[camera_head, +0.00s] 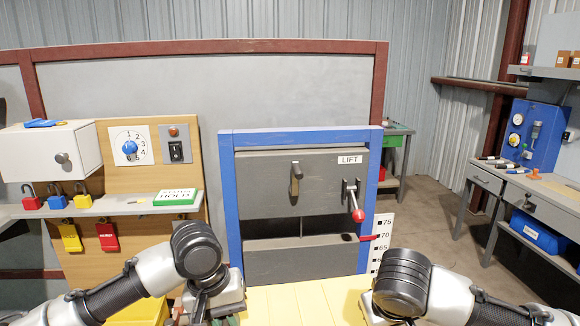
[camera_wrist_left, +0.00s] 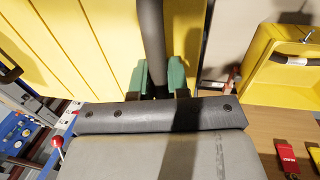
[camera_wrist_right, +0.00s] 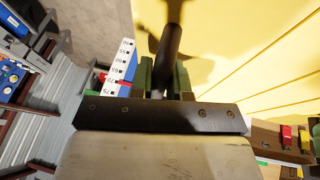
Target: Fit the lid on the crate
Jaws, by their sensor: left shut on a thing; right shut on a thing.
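A yellow slatted panel (camera_head: 300,304), which looks like the lid, lies at the bottom middle of the head view, between my arms. It also shows in the left wrist view (camera_wrist_left: 70,50) and the right wrist view (camera_wrist_right: 250,60). My left gripper (camera_wrist_left: 158,82) is shut on a dark bar handle (camera_wrist_left: 151,35) beside the panel. My right gripper (camera_wrist_right: 165,80) is shut on a similar dark bar (camera_wrist_right: 170,42) at the panel's other side. A yellow box (camera_wrist_left: 265,75) with a dark handle stands to the left; I cannot tell whether it is the crate. What lies under the panel is hidden.
A blue-framed lift station (camera_head: 229,200) with a red-knobbed lever (camera_head: 357,214) stands straight ahead. A wooden board (camera_head: 115,160) with a shelf of padlocks is at left. A workbench (camera_head: 545,195) stands at right. Floor (camera_head: 440,200) is clear between lift and bench.

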